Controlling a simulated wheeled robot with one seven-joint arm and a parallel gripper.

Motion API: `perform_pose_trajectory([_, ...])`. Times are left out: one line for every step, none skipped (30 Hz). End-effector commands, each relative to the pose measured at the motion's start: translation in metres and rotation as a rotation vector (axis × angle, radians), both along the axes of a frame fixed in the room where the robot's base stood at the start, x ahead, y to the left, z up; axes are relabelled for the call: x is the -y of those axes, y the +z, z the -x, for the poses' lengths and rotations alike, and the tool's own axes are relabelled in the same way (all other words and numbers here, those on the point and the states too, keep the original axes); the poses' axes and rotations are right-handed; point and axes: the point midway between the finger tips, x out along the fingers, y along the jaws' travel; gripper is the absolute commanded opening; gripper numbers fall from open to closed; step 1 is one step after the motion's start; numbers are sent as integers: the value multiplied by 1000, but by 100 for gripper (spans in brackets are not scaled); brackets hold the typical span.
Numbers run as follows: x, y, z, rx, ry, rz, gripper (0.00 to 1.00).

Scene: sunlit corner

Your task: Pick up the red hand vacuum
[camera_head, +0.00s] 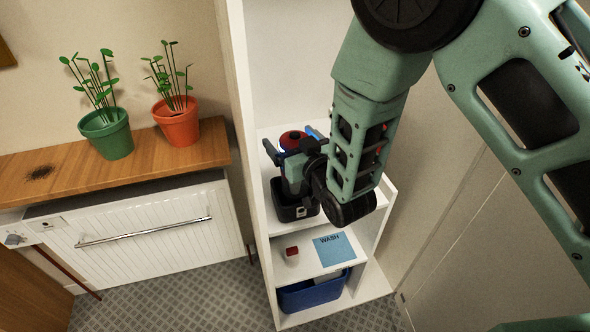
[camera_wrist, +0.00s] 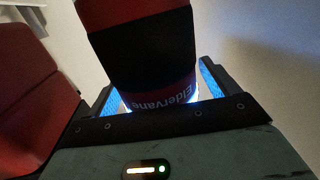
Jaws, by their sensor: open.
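The red hand vacuum (camera_head: 292,139) is on the upper visible shelf of the white unit, mostly hidden by my gripper and arm; its red top shows. In the wrist view, a red and black rounded body (camera_wrist: 145,50) lettered "Eldervane", apparently the vacuum, stands between my fingers. My gripper (camera_head: 293,141) is open, with one blue-lined finger on each side of the body. Its fingers also show in the wrist view (camera_wrist: 157,88). I cannot tell whether either finger touches it.
A black open-topped box (camera_head: 296,210) stands below my gripper on the shelf. The lower shelf holds a small red-capped container (camera_head: 291,255) and a blue "WASH" card (camera_head: 334,249). A blue bin (camera_head: 315,291) is underneath. The unit's left side panel (camera_head: 243,90) is close to my gripper.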

Motion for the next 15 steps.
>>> perform_pose_trajectory([-1, 0, -2, -1, 0, 0, 87])
perform_pose_trajectory([-1, 0, -3, -1, 0, 0, 87])
perform_pose_trajectory([-2, -1, -3, -1, 0, 0, 87])
perform_pose_trajectory([-2, -1, -3, -1, 0, 0, 87])
perform_pose_trajectory([-2, -1, -3, -1, 0, 0, 87])
perform_pose_trajectory([-1, -1, -3, -1, 0, 0, 87])
perform_pose_trajectory([-1, -1, -3, -1, 0, 0, 87])
perform_pose_trajectory([-1, -1, -3, -1, 0, 0, 87])
perform_pose_trajectory([-2, -1, -3, -1, 0, 0, 76])
perform_pose_trajectory([-2, -1, -3, -1, 0, 0, 67])
perform_pose_trajectory([-1, -1, -3, -1, 0, 0, 59])
perform_pose_trajectory([-1, -1, -3, -1, 0, 0, 48])
perform_pose_trajectory([-1, -1, -3, -1, 1, 0, 40])
perform_pose_trajectory([-1, -1, -3, -1, 0, 0, 38])
perform_pose_trajectory([-1, -1, -3, -1, 1, 0, 38])
